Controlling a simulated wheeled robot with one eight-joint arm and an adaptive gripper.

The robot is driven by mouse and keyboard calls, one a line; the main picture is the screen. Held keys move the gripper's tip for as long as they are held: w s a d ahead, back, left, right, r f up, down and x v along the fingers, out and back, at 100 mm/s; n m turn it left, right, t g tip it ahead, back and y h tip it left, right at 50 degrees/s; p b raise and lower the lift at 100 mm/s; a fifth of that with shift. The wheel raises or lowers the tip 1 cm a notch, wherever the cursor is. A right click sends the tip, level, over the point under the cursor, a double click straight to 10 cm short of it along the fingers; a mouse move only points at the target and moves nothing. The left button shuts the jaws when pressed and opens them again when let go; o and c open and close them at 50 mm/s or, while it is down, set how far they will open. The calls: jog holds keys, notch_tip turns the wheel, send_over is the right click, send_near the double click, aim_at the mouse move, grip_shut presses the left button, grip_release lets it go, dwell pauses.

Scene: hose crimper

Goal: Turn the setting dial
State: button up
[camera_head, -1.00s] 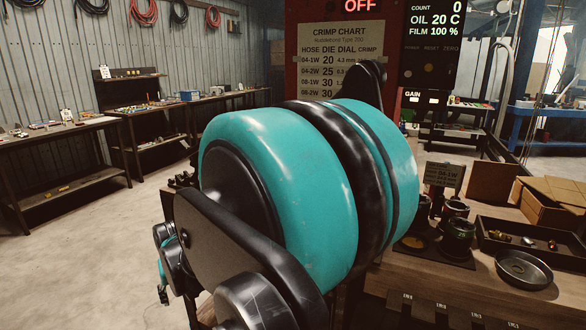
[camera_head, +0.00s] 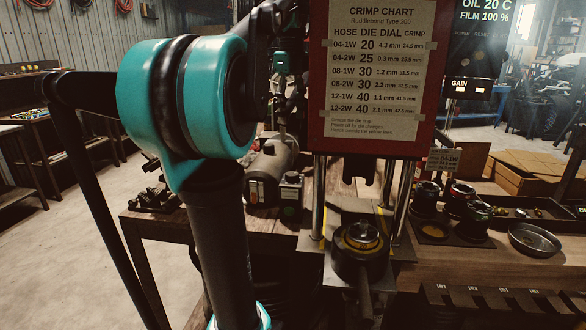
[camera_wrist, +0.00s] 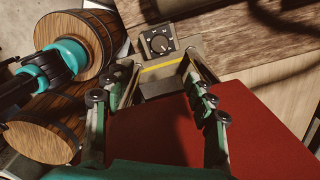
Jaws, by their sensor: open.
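The setting dial (camera_wrist: 160,43) shows in the wrist view as a round black knob with a pale pointer and markings, on a small dark box. My gripper (camera_wrist: 157,72) is open and empty, its two fingers spread on either side below the dial and apart from it. In the head view, part of my gripper (camera_head: 283,95) hangs left of the red crimper head (camera_head: 318,100), mostly behind my arm. I cannot make out the dial there.
The crimp chart (camera_head: 383,65) is on the red head, above a die bowl (camera_head: 360,262). A motor (camera_head: 268,172) stands left of it. Die cups (camera_head: 474,215) and a round metal dish (camera_head: 534,240) lie right. Wooden barrel shapes (camera_wrist: 72,40) fill the wrist view's left.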

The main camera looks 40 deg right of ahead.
aim_at(292, 173)
notch_tip(292, 173, down, 17)
jog(key=shift+s+f, duration=0.1)
dwell(0.5)
jog(key=shift+c, duration=0.6)
jog(key=c, duration=1)
jog(key=shift+n, duration=1.9)
jog(key=shift+c, duration=0.2)
jog(key=o, duration=1.2)
jog(key=shift+c, duration=0.2)
notch_tip(292, 173, up, 12)
